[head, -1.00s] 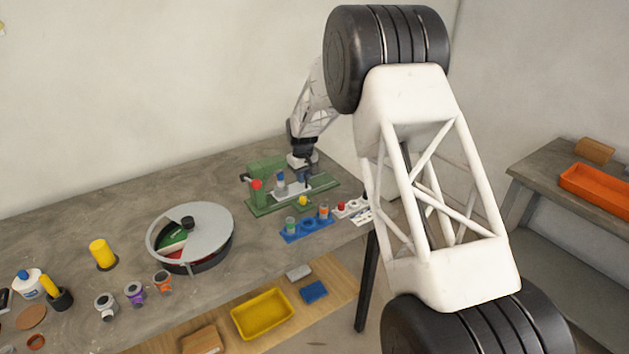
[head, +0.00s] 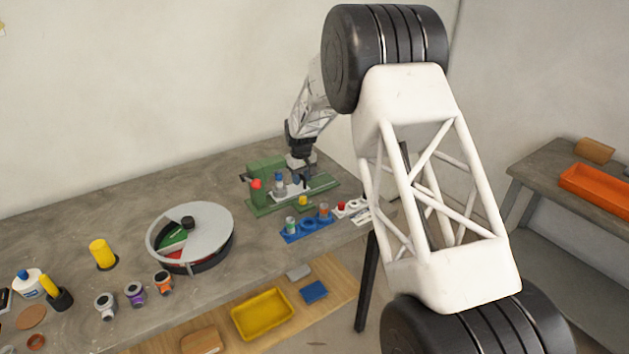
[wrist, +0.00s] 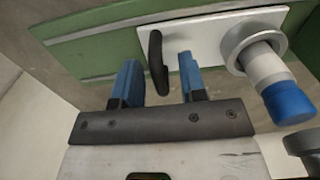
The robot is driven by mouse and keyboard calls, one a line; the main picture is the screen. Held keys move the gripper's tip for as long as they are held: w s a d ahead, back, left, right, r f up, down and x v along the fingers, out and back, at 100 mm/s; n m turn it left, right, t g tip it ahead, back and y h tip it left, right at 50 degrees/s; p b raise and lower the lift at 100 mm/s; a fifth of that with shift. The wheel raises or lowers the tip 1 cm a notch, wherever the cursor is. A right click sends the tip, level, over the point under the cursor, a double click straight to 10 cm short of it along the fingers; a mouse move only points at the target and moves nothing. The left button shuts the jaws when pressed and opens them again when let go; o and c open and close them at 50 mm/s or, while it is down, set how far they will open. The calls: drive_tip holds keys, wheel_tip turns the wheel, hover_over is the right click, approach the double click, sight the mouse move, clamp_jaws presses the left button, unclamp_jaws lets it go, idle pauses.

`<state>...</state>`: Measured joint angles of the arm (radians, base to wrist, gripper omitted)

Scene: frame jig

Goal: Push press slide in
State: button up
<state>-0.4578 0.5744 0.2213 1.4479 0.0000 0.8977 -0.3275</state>
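The green press (head: 262,178) stands at the back right of the bench. Its pale slide plate (head: 292,189) lies on the green base and carries a white cylinder with a blue cap (head: 279,177). In the wrist view the slide plate (wrist: 205,38) shows with a black upright handle (wrist: 157,62) and a grey ring around the blue-capped cylinder (wrist: 285,98). My gripper (wrist: 160,80) is open, its two blue fingers apart on either side of the handle in the picture. I cannot tell whether a finger touches the handle.
A blue rack (head: 307,228) with small parts sits in front of the press. A round turntable with a grey lid (head: 215,228) is to the left. A yellow tray (head: 262,313) lies on the lower shelf. Bare bench lies between turntable and press.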

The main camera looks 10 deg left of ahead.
drive_tip(key=shift+r, duration=0.15)
drive_tip(key=shift+r, duration=3.35)
drive_tip(key=shift+s+d+r, duration=0.15)
drive_tip(key=shift+d+r, duration=0.2)
drive_tip(key=shift+r, duration=0.05)
drive_tip(key=s+d+r+m+t, duration=0.1)
drive_tip(key=s+d+r+m, duration=0.1)
drive_tip(key=s+d+r, duration=0.95)
drive_tip(key=s+d+r+m, duration=0.3)
drive_tip(key=s+d+r, duration=0.75)
drive_tip(key=d, duration=0.65)
drive_tip(key=s+d+f+m, duration=0.1)
drive_tip(key=s+d, duration=0.3)
drive_tip(key=s, duration=0.8)
drive_tip(key=s+d+f+m+t, duration=0.1)
drive_tip(key=s+d, duration=0.4)
drive_tip(key=s, duration=0.7)
drive_tip(key=s+d+f+m, duration=0.2)
drive_tip(key=s+d, duration=0.3)
drive_tip(key=s, duration=0.7)
drive_tip(key=shift+d+t, duration=0.2)
drive_tip(key=shift+t, duration=0.1)
